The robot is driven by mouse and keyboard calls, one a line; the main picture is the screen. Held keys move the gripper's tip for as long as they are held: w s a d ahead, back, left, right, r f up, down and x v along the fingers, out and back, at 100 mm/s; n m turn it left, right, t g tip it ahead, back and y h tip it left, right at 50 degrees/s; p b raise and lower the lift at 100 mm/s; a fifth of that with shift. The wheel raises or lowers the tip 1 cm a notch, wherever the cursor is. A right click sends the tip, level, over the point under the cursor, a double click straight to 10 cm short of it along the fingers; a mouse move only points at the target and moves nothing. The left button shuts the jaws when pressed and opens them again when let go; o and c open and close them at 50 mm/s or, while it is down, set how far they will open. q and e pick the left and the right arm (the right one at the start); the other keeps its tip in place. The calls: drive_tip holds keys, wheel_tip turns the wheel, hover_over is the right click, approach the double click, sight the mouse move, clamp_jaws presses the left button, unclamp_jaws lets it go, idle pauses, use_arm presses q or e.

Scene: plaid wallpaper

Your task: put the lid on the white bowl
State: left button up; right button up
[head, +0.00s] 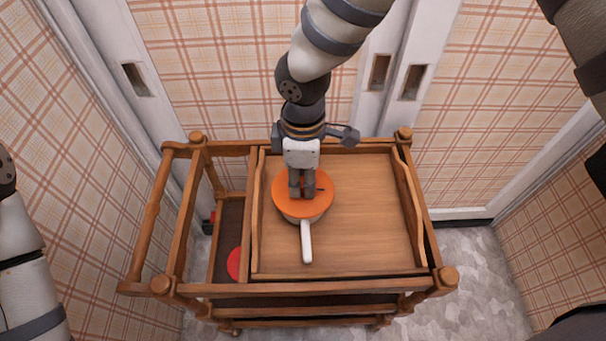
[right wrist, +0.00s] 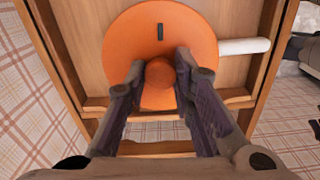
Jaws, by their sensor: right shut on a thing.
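The orange round lid (head: 317,206) is over the white bowl (head: 291,219), whose handle (head: 307,243) points toward the front of the tray. The lid covers the bowl's opening. A thin strip of the bowl's side shows below the lid's front edge, and I cannot tell whether the lid touches the rim all round. My right gripper (head: 302,190) comes from above and is shut on the lid's round knob. In the right wrist view the knob (right wrist: 159,73) sits between the fingers, with the lid (right wrist: 140,28) and the white handle (right wrist: 243,47) behind. My left gripper is out of view.
The bowl stands at the left of a wooden tray (head: 367,226) on a wooden cart with raised rails and corner posts. The tray's right side is clear. A red round thing (head: 235,263) lies lower down at the left. Plaid walls stand close around the cart.

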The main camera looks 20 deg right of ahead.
drive_tip(key=shift+f, duration=0.45)
idle(1.1)
drive_tip(key=o, duration=1.1)
drive_tip(key=shift+c, duration=0.2)
wheel_tip(320, 180, up, 12)
